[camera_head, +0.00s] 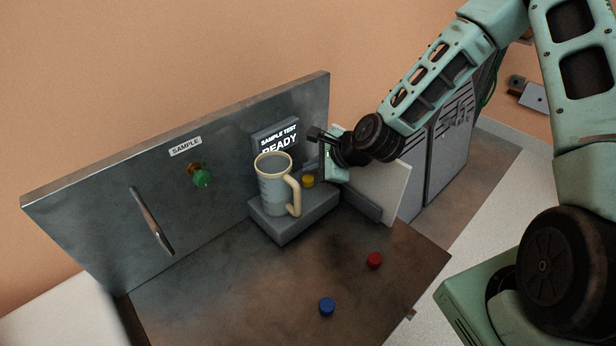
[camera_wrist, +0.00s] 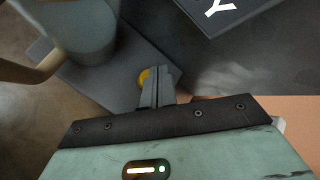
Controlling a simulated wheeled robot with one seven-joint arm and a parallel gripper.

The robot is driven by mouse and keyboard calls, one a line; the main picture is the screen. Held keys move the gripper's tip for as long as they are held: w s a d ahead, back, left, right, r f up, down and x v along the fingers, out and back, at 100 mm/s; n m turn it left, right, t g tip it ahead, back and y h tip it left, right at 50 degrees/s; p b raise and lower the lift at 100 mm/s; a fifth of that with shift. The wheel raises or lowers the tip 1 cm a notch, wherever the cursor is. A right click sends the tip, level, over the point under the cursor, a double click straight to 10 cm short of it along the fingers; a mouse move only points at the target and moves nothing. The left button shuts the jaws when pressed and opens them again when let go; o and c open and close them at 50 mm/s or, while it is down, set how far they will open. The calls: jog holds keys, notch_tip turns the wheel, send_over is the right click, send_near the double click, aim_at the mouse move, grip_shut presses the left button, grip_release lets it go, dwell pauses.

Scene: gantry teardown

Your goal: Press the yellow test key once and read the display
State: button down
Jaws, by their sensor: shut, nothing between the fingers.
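The yellow test key (camera_head: 308,180) is a small round button on a grey block (camera_head: 290,226). My gripper (camera_head: 311,167) is at the right of the block, close behind and above the key in the head view. In the wrist view my gripper's shut, empty fingertips (camera_wrist: 157,76) partly cover the yellow key (camera_wrist: 144,77). I cannot tell whether they touch it. Only the "Y" end of the display (camera_wrist: 220,8) shows there.
A grey-blue mug (camera_head: 273,187) with a cream handle stands on the block, left of the key. A pale board (camera_head: 381,190) stands at right.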

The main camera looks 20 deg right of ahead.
aim_at(312, 180)
jog(key=shift+f, duration=0.1)
dwell(0.5)
jog(key=shift+f, duration=0.4)
jog(key=shift+f+b, duration=0.55)
jog(key=shift+b, duration=0.1)
dwell(0.5)
jog(key=shift+r, duration=0.2)
jog(key=shift+r+p, duration=0.85)
jog(key=shift+p, duration=0.1)
notch_tip(312, 180, up, 6)
jog(key=p, duration=0.5)
jog(key=shift+s, duration=0.1)
dwell(0.5)
